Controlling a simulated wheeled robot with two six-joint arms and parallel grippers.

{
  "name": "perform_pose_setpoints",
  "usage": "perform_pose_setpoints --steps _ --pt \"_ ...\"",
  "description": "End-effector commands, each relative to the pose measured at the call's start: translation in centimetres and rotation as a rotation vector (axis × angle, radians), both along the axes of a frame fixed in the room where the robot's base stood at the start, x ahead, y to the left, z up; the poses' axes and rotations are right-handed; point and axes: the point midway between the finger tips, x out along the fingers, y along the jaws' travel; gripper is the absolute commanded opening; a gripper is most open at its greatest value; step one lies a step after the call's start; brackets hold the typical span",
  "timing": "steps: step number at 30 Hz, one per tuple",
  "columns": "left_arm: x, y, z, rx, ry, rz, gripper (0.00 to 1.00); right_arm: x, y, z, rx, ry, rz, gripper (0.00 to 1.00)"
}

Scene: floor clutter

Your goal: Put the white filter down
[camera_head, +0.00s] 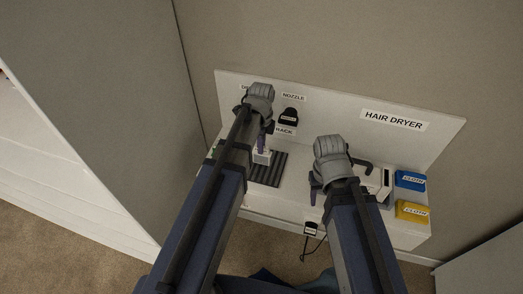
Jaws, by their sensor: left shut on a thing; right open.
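The white filter (262,157) is a small pale block at the tip of my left gripper (264,147). My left gripper is shut on it, just at the upper left edge of a dark ribbed rack (268,171). I cannot tell whether the filter touches the surface below, and its upper part is hidden by the fingers. My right gripper (318,188) is open and empty over the middle of the white shelf, left of a white and black device (377,184) partly hidden by my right arm.
A white back board (448,126) carries HAIR DRYER, NOZZLE and RACK labels. A black nozzle (289,116) is at the board. A blue cloth box (410,180) and a yellow cloth box (412,211) sit at the right end. A black labelled piece (311,228) with a cord hangs at the front edge.

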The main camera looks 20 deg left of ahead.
Motion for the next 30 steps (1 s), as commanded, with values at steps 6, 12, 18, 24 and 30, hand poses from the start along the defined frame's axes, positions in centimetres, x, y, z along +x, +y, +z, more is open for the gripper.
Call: perform_pose_setpoints --steps 6,12,18,24,30 --pt "0.0 0.0 -0.17 0.0 0.0 0.0 0.0 0.0 0.0 -0.17 0.0 0.0 0.001 0.5" --pt "0.0 0.0 -0.66 0.0 0.0 0.0 0.0 0.0 0.0 -0.65 0.0 0.0 0.0 0.5" --pt "0.0 0.0 -0.59 0.0 0.0 0.0 0.33 -0.01 0.0 -0.59 0.0 0.0 0.0 0.5" --pt "0.0 0.0 -0.59 0.0 0.0 0.0 0.46 -0.01 0.0 -0.58 0.0 0.0 0.0 0.5" --pt "0.0 0.0 -0.52 0.0 0.0 0.0 0.46 0.0 0.0 -0.51 0.0 0.0 0.0 0.5"
